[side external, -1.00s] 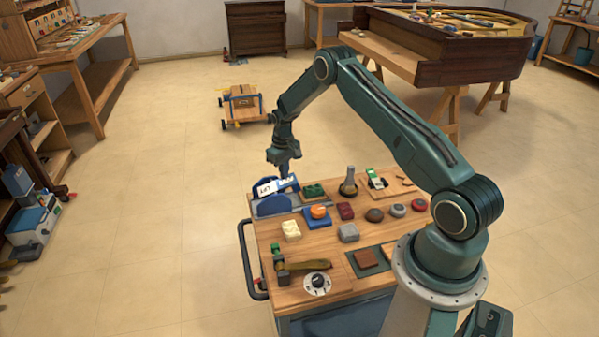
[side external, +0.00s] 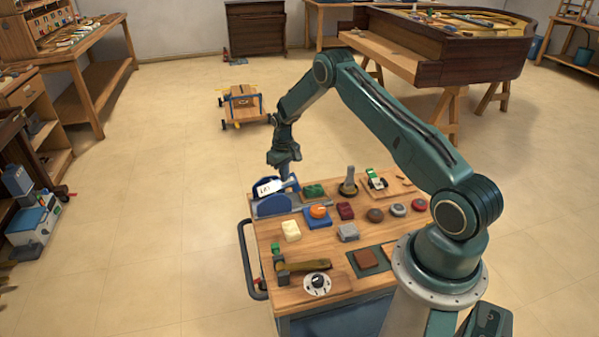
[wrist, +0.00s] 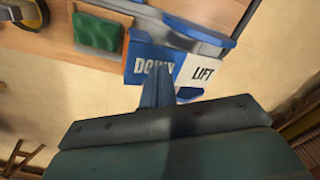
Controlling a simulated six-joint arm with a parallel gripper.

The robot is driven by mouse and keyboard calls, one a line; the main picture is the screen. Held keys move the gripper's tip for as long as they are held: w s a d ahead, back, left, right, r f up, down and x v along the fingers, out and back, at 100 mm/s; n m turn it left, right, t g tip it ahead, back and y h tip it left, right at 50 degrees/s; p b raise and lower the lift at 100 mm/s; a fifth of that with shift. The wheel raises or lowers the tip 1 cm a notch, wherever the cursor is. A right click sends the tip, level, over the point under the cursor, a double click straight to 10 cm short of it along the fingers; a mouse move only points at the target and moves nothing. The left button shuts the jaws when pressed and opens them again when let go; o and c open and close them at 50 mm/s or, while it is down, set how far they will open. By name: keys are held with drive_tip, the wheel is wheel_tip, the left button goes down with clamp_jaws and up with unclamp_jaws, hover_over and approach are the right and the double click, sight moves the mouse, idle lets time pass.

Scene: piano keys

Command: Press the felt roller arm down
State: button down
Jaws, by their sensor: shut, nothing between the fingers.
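A blue device with a grey bar (side external: 285,205) sits at the far left corner of the cart top. It carries a white LIFT plate (side external: 268,188) beside a blue DOWN plate. In the wrist view the DOWN plate (wrist: 146,58) is left of the LIFT plate (wrist: 203,72). My gripper (side external: 288,178) is shut and empty, pointing down at the DOWN plate. In the wrist view its fingertips (wrist: 157,72) overlap the lower part of the word DOWN. I cannot tell whether they touch it. The felt roller itself cannot be made out.
A green block (side external: 314,191) sits close beside the device. An orange knob (side external: 319,211) on a blue base and several other small pieces cover the cart top (side external: 275,240). A wheeled wooden cart (side external: 244,103) stands on the floor behind.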

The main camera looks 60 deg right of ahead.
drive_tip(key=shift+f, duration=0.4)
idle(0.3)
drive_tip(key=shift+r, duration=3.5)
drive_tip(key=s+a+r+t, duration=0.1)
drive_tip(key=s+a+r, duration=0.3)
drive_tip(key=r, duration=0.5)
drive_tip(key=s+a+r+n+t, duration=0.1)
drive_tip(key=a+r, duration=0.5)
drive_tip(key=r, duration=0.3)
drive_tip(key=s+a+r+t, duration=0.1)
drive_tip(key=s+a+r, duration=0.3)
drive_tip(key=r, duration=0.5)
drive_tip(key=s+a+r+n+t, duration=0.1)
drive_tip(key=s+a+r, duration=0.7)
drive_tip(key=s, duration=0.4)
drive_tip(key=s+a+f, duration=0.1)
drive_tip(key=s+a, duration=0.1)
drive_tip(key=s, duration=0.4)
drive_tip(key=s+a+f+n+t, duration=0.1)
drive_tip(key=s+a, duration=0.1)
drive_tip(key=s, duration=0.4)
drive_tip(key=shift+a+f+t, duration=0.3)
drive_tip(key=shift+a, duration=0.1)
